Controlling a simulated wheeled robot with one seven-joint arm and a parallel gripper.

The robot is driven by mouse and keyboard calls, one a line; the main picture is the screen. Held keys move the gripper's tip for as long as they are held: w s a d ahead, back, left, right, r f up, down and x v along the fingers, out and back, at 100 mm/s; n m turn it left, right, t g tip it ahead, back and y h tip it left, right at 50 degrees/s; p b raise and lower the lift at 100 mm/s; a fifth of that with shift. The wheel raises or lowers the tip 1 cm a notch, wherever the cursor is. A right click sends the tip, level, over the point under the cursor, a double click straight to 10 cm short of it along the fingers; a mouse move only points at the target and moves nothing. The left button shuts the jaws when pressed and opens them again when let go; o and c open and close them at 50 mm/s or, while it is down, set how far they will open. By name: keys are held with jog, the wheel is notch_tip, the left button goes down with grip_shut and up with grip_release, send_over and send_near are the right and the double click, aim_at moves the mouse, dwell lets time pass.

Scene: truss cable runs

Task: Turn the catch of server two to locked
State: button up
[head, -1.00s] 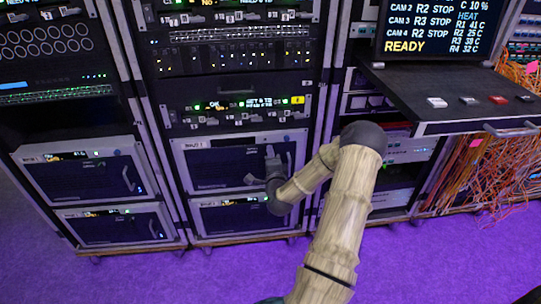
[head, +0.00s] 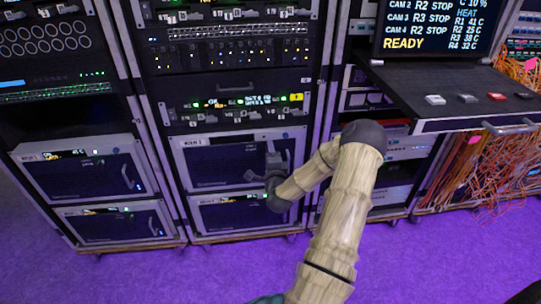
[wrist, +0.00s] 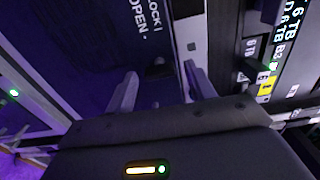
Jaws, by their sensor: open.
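My gripper (wrist: 160,85) is open in front of a dark server front (wrist: 75,45) in the wrist view. A small dark catch (wrist: 158,68) shows between the two fingers, with a gap to each finger. The words LOCK and OPEN are printed beside it, turned sideways in the picture. I cannot tell which word the catch points at. In the head view my gripper (head: 270,165) is at the right part of the upper server front (head: 222,172) low in the middle rack. My gripper and arm hide the catch there, and the server's label is too small to read surely.
Another server front (head: 235,215) lies just below. The left rack has two similar fronts (head: 85,175). A shelf (head: 450,95) with several buttons juts out at the right, under a screen (head: 432,28). Orange cables (head: 500,150) hang at the far right. The purple floor is clear.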

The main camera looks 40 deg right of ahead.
jog(key=shift+a, duration=0.1)
jog(key=p+v, duration=0.7)
jog(key=v, duration=1)
jog(key=shift+s, duration=0.25)
